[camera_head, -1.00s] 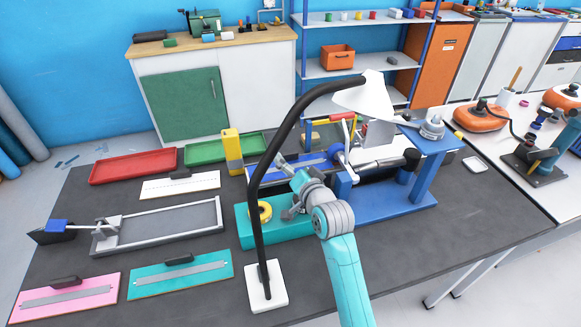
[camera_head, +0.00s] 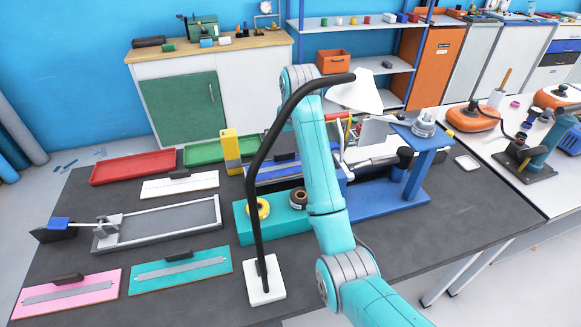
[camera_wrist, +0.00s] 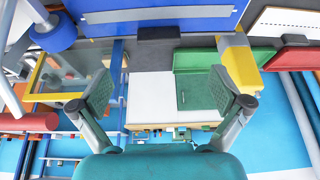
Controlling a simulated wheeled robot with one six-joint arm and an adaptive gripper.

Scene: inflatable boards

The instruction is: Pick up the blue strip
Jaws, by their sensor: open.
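What seems to be the blue strip is a flat blue board (camera_head: 262,176) with a grey band along it. It lies behind the teal block in the head view, partly covered by my arm and the lamp pole. In the wrist view the blue board (camera_wrist: 200,27) spans the top edge, with a black grip block (camera_wrist: 158,33) at its edge. My gripper (camera_wrist: 166,92) is open, with nothing between its fingers; the board shows beyond the fingertips, apart from them. The gripper is hidden behind my arm in the head view.
A black lamp (camera_head: 257,180) stands close beside my arm. A teal block (camera_head: 280,227) with yellow and dark rolls is in front of the board. A yellow block (camera_head: 232,152) stands left; a blue stand (camera_head: 405,205) is right. Pink (camera_head: 70,294) and teal (camera_head: 180,268) boards lie front left.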

